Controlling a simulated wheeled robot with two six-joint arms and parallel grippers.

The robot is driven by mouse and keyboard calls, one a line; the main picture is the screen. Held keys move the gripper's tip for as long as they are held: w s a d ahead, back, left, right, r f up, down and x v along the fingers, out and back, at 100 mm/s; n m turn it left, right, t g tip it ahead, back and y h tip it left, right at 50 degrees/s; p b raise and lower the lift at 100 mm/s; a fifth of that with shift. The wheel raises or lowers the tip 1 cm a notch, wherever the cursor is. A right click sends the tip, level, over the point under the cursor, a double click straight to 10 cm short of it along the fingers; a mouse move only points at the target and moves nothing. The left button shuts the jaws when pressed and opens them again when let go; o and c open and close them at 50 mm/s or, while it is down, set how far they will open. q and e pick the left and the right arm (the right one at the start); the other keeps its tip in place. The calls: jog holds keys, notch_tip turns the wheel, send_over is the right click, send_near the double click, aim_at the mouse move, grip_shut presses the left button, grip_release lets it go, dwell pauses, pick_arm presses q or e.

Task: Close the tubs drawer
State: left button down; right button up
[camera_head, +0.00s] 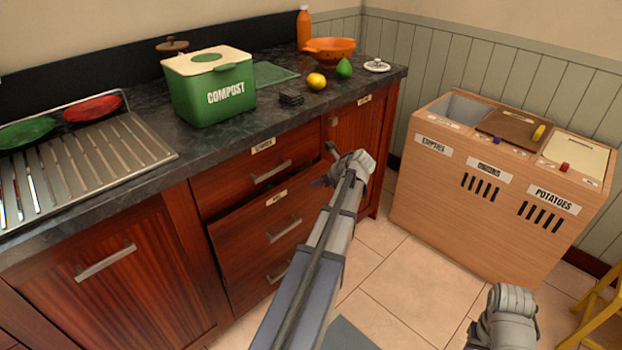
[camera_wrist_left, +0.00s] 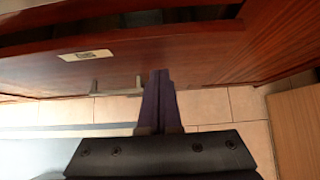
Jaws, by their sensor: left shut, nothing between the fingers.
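The tubs drawer appears to be the middle drawer (camera_head: 250,235), a red-brown wooden front with a metal handle and a small pale label too small to read. It stands out a little from the cabinet, with a dark gap above its top edge. In the left wrist view, its front (camera_wrist_left: 205,45) and the dark opening behind it show. My left gripper (camera_head: 319,183) is shut and empty, close to the right end of the drawer front; its shut fingers also show in the wrist view (camera_wrist_left: 160,78). My right gripper (camera_head: 472,334) is at the lower right, its fingers mostly hidden.
A top drawer (camera_head: 240,178) sits flush above. The counter holds a green compost bin (camera_head: 210,88), a lemon (camera_head: 317,81) and an orange colander (camera_head: 330,49). A wooden vegetable bin (camera_head: 450,200) stands at the right, with open tiled floor (camera_head: 400,275) between.

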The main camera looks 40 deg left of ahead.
pick_arm(q)
jog(key=p+v, duration=0.6)
jog(key=v, duration=0.4)
jog(key=shift+a, duration=0.1)
jog(key=y+b, duration=0.9)
jog(key=b, duration=1.6)
send_near(322, 167)
jog(key=shift+t, duration=0.3)
jog(key=a, duration=0.7)
jog(key=shift+f, duration=0.1)
jog(key=a, duration=0.4)
jog(key=shift+w+a, duration=0.2)
jog(key=shift+a, duration=0.2)
